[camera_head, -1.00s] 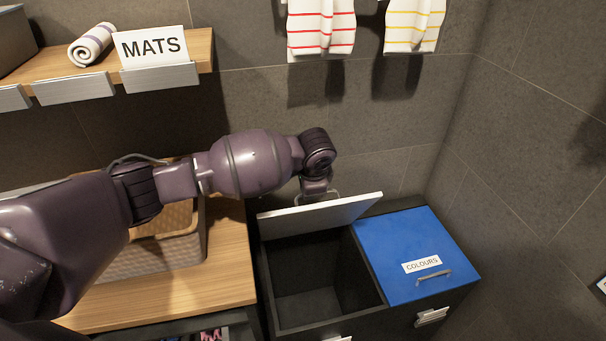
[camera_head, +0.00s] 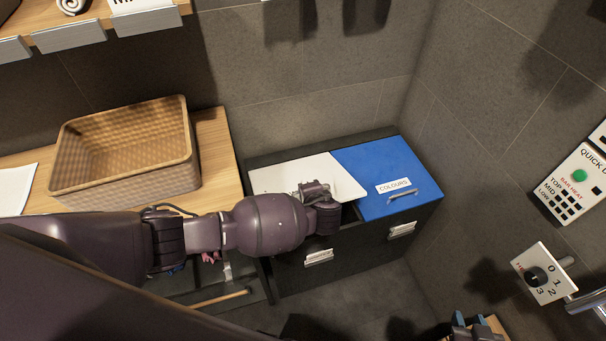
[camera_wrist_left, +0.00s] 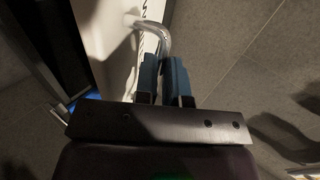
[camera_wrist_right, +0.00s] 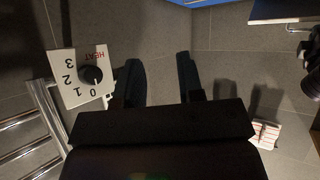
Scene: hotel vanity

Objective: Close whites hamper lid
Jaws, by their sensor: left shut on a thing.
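The white whites hamper lid (camera_head: 335,172) lies low over the left compartment of the hamper (camera_head: 345,258). A dark gap shows at its front right corner, so it looks slightly raised. My left gripper is shut on the lid's metal handle (camera_wrist_left: 158,32), with its fingers (camera_wrist_left: 165,78) around the bar. In the head view my left wrist covers the lid's front part and hides those fingers. My right gripper (camera_wrist_right: 161,82) is open and empty, well away from the hamper. It also shows at the lower right of the head view (camera_head: 473,324).
The blue colours lid (camera_head: 375,165) is down, beside the white lid. A wicker basket (camera_head: 120,175) stands on the wooden counter (camera_head: 213,150) at left. A heat dial (camera_head: 538,276) and a control panel (camera_head: 575,185) are on the right wall.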

